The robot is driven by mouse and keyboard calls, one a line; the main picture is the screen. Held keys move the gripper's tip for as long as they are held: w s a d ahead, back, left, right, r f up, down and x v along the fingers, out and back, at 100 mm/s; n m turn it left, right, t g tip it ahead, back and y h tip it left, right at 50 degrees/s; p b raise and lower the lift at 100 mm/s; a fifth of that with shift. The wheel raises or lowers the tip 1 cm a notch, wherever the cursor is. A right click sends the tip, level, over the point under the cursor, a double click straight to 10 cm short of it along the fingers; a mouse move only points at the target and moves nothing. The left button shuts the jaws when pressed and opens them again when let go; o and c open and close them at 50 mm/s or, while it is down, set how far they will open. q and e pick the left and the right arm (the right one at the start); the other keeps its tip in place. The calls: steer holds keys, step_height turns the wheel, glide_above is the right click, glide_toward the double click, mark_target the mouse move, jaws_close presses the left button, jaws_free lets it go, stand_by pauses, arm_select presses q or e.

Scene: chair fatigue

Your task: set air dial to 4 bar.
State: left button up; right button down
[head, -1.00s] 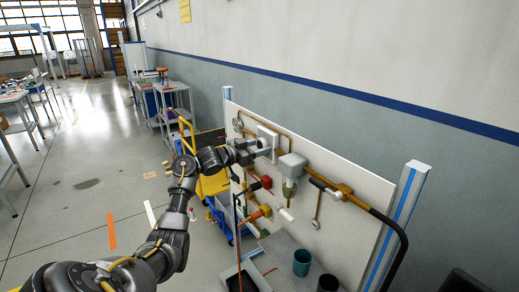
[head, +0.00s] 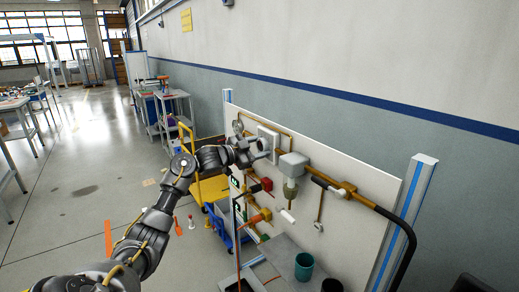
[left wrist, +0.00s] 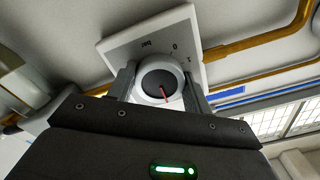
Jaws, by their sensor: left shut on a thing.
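The air dial is a round grey knob (left wrist: 160,78) with a dark face and a red pointer line, in front of a white square plate (left wrist: 133,38). The plate shows "bar", "0" and another mark, upside down in the left wrist view; other marks are hidden. The red line points toward the bottom of that view, slightly right. My left gripper (head: 262,150) is shut on the knob, one finger on each side. In the head view the plate (head: 268,134) shows behind my gripper, and the knob is mostly hidden. My right gripper is not in view.
The plate is on a white board (head: 350,225) with brass pipes and a grey-topped filter bowl (head: 292,165) close on the right. A round gauge (head: 237,127) is at the left. A green cup (head: 304,266) stands on a shelf below. A yellow cart (head: 212,188) stands behind.

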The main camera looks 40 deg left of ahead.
arm_select(q)
steer(key=o, duration=1)
steer(key=b+v, duration=0.3)
steer(key=v, duration=0.8)
steer(key=shift+b, duration=0.35)
steer(key=shift+w, duration=0.1)
